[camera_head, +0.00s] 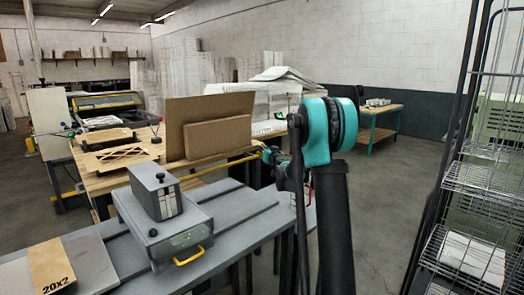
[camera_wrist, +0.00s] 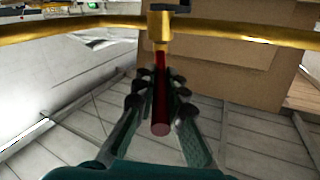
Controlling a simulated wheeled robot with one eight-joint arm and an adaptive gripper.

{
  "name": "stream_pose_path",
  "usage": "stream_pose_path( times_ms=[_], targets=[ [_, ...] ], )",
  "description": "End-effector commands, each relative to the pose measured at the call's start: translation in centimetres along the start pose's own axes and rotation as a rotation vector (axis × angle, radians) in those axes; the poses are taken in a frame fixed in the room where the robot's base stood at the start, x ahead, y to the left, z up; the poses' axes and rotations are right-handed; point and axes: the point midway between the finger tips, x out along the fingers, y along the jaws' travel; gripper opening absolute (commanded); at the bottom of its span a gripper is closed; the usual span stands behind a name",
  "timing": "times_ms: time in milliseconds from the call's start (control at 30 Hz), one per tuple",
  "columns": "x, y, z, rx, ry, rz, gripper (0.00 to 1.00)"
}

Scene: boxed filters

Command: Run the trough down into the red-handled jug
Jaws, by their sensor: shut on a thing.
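A yellow pipe shows in the head view (camera_head: 222,165) and crosses the top of the wrist view (camera_wrist: 235,27). A brass fitting (camera_wrist: 159,30) hangs on it, with a dark red rod-shaped handle (camera_wrist: 160,112) pointing toward the wrist camera. My gripper (camera_wrist: 158,88) has its fingers on both sides of this handle and is shut on it. In the head view my gripper (camera_head: 270,155) is small and partly hidden by my arm. I cannot make out the trough or the jug for certain. A small red piece (camera_head: 308,192) shows beside my arm, too small to identify.
A grey table (camera_head: 235,222) at the front left bears a grey case (camera_head: 180,238) with a yellow handle and a smaller grey box (camera_head: 155,190). Cardboard boxes (camera_head: 218,137) stand on a wooden table behind. A wire rack (camera_head: 480,185) stands at right. Floor between is clear.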

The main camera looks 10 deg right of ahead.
Motion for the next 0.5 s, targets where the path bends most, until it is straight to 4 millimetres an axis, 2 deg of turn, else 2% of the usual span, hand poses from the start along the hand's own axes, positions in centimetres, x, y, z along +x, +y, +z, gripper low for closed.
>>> stream_pose_path(
  times_ms=[100,500],
  targets=[
    [0.0,1.0,-0.2,0.000,-0.017,-0.086,0.00],
    [0.4,2.2,-0.4,0.000,-0.068,-0.343,0.00]
  ],
)
